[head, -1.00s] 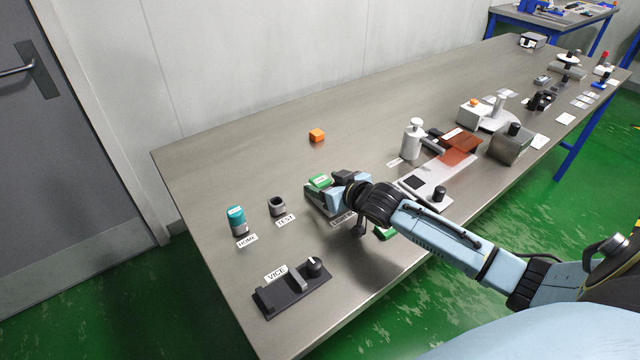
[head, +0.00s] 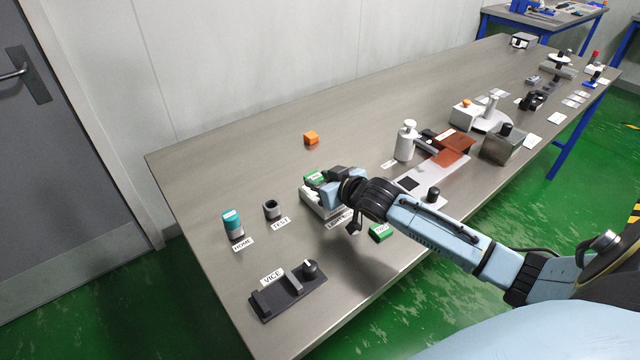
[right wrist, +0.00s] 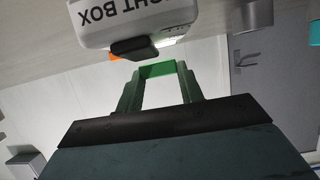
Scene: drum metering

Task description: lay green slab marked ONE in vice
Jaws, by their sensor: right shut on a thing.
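A green slab (head: 314,178) with a white label is between the fingertips of my right gripper (head: 322,186), over the light box (head: 313,203). Its marking is too small to read. In the right wrist view the slab (right wrist: 157,69) shows as a green band between the two fingers. The dark vice (head: 288,291) stands at the front left of the table, with a black knob at its right end, and is empty. Another green slab (head: 381,232) with a label lies on the table right of the light box, below my arm. My left gripper is not in view.
An orange cube (head: 311,138) lies behind. A white bottle (head: 405,143) and other equipment stand to the right.

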